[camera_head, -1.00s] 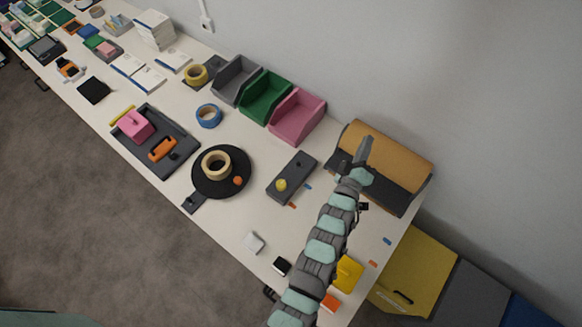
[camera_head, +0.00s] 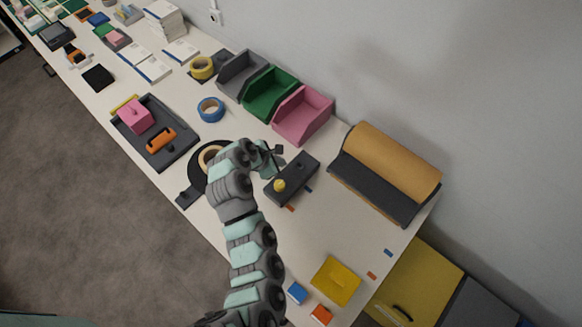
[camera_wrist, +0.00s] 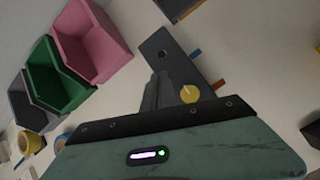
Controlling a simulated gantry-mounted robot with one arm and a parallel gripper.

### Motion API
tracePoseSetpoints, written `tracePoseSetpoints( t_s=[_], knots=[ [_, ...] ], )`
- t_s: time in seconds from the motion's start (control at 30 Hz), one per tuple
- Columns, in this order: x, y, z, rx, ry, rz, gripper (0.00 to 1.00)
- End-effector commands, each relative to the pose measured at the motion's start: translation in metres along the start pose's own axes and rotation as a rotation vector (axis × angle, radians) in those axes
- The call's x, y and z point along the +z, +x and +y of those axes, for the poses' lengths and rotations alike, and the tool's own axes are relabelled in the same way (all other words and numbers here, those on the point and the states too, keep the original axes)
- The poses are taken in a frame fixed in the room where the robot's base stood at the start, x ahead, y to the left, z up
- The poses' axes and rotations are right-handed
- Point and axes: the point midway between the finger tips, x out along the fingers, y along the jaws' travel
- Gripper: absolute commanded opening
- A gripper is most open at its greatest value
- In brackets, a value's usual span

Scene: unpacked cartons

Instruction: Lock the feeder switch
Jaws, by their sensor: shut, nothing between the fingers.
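The feeder switch seems to be the dark grey oblong box (camera_head: 298,173) with a round yellow knob (camera_head: 280,185) near its front end and a small dark spot near its other end. In the wrist view the box (camera_wrist: 164,47) lies just beyond my fingers, and the knob (camera_wrist: 190,94) shows right of them with a thin pale mark on it. My gripper (camera_head: 277,152) is at the box's left side, above the table. Its fingers (camera_wrist: 157,80) are together and empty. They overlap the box's edge in the wrist view; I cannot tell whether they touch it.
Grey, green and pink bins (camera_head: 302,115) stand behind to the left. A black round plate with a tape roll is partly hidden by my arm. A tan roll on a dark stand (camera_head: 385,170) is to the right. Small orange and blue tabs (camera_head: 290,208) lie beside the box.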

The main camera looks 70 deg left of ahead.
Motion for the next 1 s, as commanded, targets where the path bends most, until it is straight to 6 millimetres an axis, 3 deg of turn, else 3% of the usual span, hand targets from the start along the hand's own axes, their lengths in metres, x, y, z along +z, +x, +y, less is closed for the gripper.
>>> tracePoseSetpoints(
  t_s=[0.57, 1.0],
  knots=[
    [-0.007, -0.003, -0.004, -0.039, -0.053, 0.0, 0.0],
    [-0.007, 0.048, -0.007, -0.043, -0.052, 0.001, 0.0]
  ],
)
